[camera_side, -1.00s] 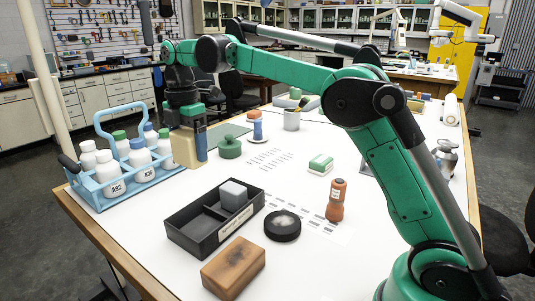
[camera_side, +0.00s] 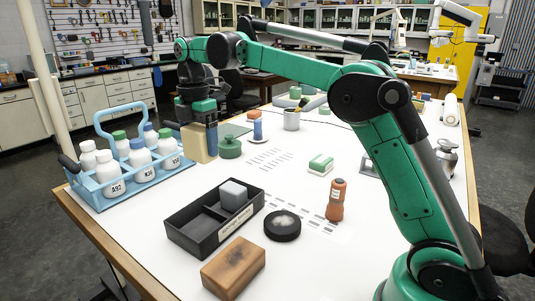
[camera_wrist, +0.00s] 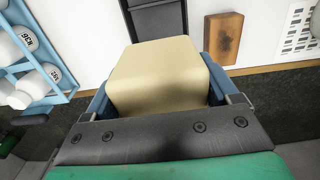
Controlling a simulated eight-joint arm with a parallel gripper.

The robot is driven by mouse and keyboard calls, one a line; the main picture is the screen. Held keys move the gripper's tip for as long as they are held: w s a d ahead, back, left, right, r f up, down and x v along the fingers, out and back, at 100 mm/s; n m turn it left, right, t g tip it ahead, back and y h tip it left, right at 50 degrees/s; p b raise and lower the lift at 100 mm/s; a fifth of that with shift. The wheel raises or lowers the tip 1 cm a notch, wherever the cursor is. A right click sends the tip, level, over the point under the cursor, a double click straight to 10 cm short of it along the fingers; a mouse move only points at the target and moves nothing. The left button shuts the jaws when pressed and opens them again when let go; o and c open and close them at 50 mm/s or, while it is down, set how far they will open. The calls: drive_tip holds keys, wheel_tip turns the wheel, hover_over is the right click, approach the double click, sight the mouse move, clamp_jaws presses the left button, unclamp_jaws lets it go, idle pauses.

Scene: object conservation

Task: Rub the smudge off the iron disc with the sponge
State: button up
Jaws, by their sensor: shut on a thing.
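My gripper (camera_wrist: 158,92) is shut on a beige block that looks like the sponge (camera_wrist: 160,75), with a blue finger on each side. In the side view the beige sponge (camera_side: 197,143) hangs under my wrist, between the blue bottle carrier and the green knobbed object; its height above the table is hard to tell. The iron disc (camera_side: 270,229) is dark and round, with a pale grey smudge (camera_side: 284,221) on top. It lies flat on the table right of the black tray, well apart from the sponge. The disc is not seen in the wrist view.
The black tray (camera_side: 197,243) holds a grey cube (camera_side: 233,195). A brown block (camera_side: 233,268) with a dark mark lies in front. An orange bottle (camera_side: 336,200) stands right of the disc. The blue carrier (camera_side: 130,190) holds several white bottles. A green-and-white block (camera_side: 320,165) lies farther back.

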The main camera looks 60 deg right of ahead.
drive_tip(key=s+d+f, duration=0.3)
drive_tip(key=s, duration=0.1)
drive_tip(key=s+d+f, duration=0.3)
drive_tip(key=s+f, duration=0.1)
drive_tip(key=s+d+f, duration=0.4)
drive_tip(key=s, duration=0.1)
drive_tip(key=shift+f, duration=0.2)
drive_tip(key=shift+s+f, duration=0.15)
drive_tip(key=shift+f, duration=1.85)
drive_tip(key=shift+f, duration=0.55)
drive_tip(key=shift+d, duration=0.1)
drive_tip(key=shift+d, duration=0.4)
